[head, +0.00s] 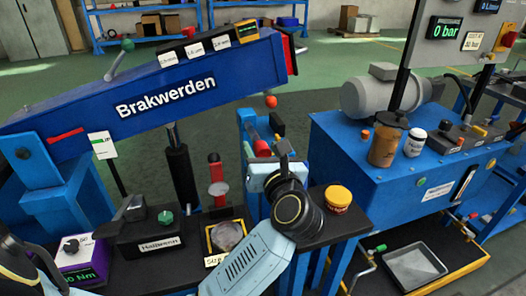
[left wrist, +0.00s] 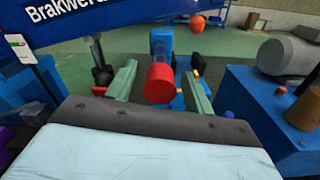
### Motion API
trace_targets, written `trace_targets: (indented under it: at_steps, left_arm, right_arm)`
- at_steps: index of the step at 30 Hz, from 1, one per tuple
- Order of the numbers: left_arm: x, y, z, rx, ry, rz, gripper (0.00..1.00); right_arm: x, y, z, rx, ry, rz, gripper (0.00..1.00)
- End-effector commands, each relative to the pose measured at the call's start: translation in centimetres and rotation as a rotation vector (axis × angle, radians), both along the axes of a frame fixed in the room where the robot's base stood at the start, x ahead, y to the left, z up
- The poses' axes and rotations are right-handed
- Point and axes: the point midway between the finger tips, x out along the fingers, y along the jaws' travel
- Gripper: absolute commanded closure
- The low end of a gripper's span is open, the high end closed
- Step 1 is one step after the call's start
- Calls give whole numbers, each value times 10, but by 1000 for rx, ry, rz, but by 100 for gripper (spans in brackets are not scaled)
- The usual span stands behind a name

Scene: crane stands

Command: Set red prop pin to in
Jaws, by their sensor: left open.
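The red prop pin (left wrist: 159,84) shows in the left wrist view as a red cylinder with its round end towards me. It sits at a blue stand (left wrist: 161,40). In the head view the red pin (head: 262,148) is partly hidden by my left gripper (head: 268,152). In the left wrist view my left gripper (left wrist: 160,74) is open, with one green finger on each side of the red cylinder and visible gaps between. I cannot tell how far the pin is pushed in. My right gripper is not in view.
A blue beam marked Brakwerden (head: 165,98) slopes above on the left. A red ball (head: 271,102) is just above the stand. A yellow-lidded jar (head: 338,197) is right of my wrist. A blue cabinet with a motor (head: 385,95) stands at the right.

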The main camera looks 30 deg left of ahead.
Motion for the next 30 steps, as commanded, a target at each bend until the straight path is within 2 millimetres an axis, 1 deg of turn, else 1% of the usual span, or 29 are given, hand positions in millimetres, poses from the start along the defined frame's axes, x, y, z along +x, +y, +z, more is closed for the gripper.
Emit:
trace_targets:
  at_steps: [2,12,14,20,23,25,30]
  left_arm:
    - [0,0,0,0,0,0,48]
    - [0,0,0,0,0,0,92]
    - [0,0,0,1,1,0,100]
    - [3,3,0,1,1,2,100]
    - [15,16,1,3,1,3,100]
    - [25,30,1,3,2,4,100]
    - [49,57,2,4,1,2,100]
  right_arm:
    - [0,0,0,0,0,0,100]
    - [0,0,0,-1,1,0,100]
    - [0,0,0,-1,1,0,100]
    - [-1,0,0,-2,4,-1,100]
    - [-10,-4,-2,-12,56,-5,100]
    - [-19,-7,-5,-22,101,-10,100]
    - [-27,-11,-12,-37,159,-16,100]
